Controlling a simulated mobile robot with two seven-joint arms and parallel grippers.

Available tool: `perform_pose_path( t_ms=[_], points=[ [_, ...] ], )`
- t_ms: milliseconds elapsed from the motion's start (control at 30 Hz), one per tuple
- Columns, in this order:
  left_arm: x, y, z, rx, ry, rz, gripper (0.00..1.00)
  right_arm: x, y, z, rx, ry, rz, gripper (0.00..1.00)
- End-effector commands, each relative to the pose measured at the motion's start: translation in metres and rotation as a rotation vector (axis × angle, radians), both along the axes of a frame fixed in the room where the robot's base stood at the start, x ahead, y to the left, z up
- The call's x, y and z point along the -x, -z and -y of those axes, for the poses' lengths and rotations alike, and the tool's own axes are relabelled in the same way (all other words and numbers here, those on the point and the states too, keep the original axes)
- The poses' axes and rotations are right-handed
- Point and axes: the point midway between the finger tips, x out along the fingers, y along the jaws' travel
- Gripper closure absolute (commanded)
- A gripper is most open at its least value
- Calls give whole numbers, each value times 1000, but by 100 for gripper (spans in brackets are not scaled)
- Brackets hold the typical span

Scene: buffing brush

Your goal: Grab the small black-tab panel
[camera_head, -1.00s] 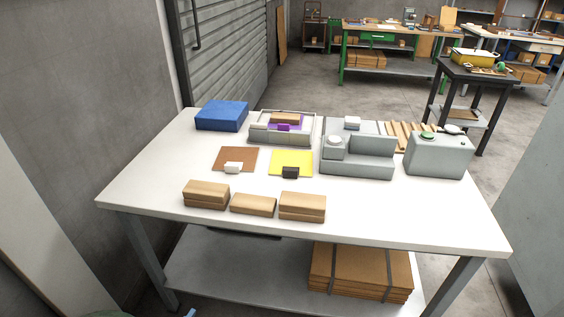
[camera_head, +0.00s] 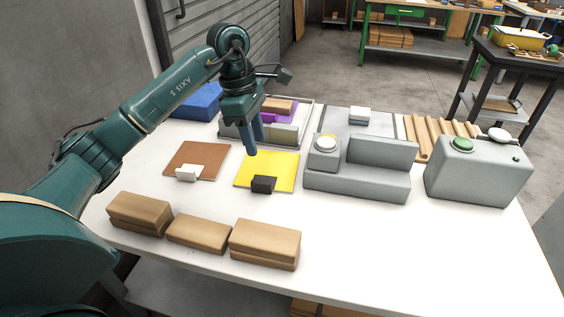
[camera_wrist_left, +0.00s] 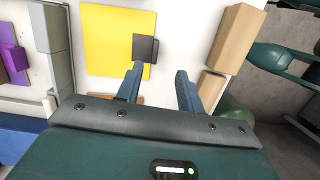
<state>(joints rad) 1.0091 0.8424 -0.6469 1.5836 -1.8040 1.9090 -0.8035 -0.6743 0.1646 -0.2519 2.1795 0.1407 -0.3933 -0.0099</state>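The yellow panel (camera_head: 272,168) lies flat on the white table, with a black tab (camera_head: 264,184) at its near edge. The wrist view also shows the yellow panel (camera_wrist_left: 112,35) and the black tab (camera_wrist_left: 145,47). My left gripper (camera_head: 250,150) points down above the far left part of the panel. Its blue fingers (camera_wrist_left: 157,76) are apart with nothing between them; the black tab shows just past the fingertips in the wrist view. A brown panel with a white tab (camera_head: 188,173) lies left of the yellow one. My right gripper is out of view.
Several wooden blocks (camera_head: 198,234) line the near edge. A grey stepped fixture (camera_head: 355,180) stands right of the yellow panel, and a grey box with a green button (camera_head: 480,175) further right. A tray with a purple item (camera_head: 277,113) and a blue box (camera_head: 196,104) stand behind.

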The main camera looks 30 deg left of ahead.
Motion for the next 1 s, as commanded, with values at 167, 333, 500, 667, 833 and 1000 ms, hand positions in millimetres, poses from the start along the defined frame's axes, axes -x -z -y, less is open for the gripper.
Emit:
perform_pose_path(
  t_ms=[167, 333, 500, 667, 833, 1000],
  points=[
    [2, 5, -19, -78, -8, -4, 62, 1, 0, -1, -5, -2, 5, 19],
    [2, 37, -14, -77, -7, -7, 62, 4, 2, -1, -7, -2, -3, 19],
    [1, 63, -10, -74, -8, -4, 62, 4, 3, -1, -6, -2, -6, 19],
    [0, 73, -9, -74, -8, -2, 62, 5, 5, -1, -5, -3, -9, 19],
    [3, 94, -4, -71, -7, -7, 62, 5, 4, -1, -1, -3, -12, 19],
    [3, 117, -1, -72, -8, -3, 62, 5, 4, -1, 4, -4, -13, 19]
  ],
)
